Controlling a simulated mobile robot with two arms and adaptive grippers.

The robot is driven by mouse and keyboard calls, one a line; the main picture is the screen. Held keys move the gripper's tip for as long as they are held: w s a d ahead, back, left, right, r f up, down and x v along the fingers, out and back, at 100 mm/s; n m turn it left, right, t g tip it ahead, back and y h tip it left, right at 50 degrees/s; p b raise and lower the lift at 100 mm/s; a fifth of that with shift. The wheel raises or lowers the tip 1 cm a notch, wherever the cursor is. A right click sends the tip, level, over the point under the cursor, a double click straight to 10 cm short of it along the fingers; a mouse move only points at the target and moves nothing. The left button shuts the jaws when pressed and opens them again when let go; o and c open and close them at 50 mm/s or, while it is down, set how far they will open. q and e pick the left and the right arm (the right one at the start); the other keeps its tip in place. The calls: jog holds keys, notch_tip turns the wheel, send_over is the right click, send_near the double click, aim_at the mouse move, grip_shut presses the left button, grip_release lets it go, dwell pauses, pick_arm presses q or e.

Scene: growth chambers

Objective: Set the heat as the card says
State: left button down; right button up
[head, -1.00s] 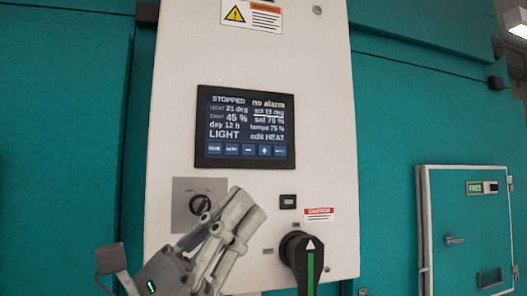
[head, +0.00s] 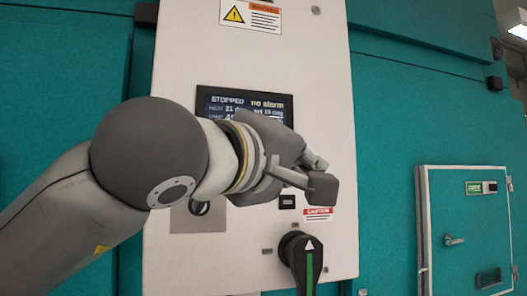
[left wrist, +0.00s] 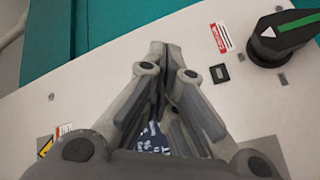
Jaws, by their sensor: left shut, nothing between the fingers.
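The control screen (head: 248,102) is on the pale panel and is lit. It reads STOPPED and no alarm, with 21 deg and a set value that looks like 19 deg. Its lower part, with the touch keys, is hidden behind my left arm and gripper. My left gripper (head: 322,182) is shut and empty in front of the panel, at the screen's lower right. In the left wrist view its fingers (left wrist: 165,50) are closed together, and part of the screen (left wrist: 152,140) shows between the finger links. Contact with the panel cannot be told. No card is visible.
A black rotary handle with a green stripe (head: 309,262) sits low on the panel (head: 320,120), below a caution label (head: 318,213). A knob (head: 199,208) is partly hidden by my arm. A small door (head: 465,230) is at the right.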

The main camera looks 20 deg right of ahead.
pick_arm(q)
jog(key=shift+w+a+r+t+y, duration=0.15)
jog(key=shift+a+r+t+y, duration=0.15)
jog(key=shift+a+r+t, duration=0.15)
jog(key=shift+w+a+r+t+y, duration=0.1)
jog(key=shift+a+r+t+y, duration=0.1)
jog(key=shift+r+t+y, duration=0.25)
jog(key=shift+r, duration=0.1)
jog(key=w+p, duration=0.4)
jog(key=w, duration=0.5)
jog(key=shift+a, duration=0.15)
dwell(0.9)
jog(key=shift+w, duration=0.35)
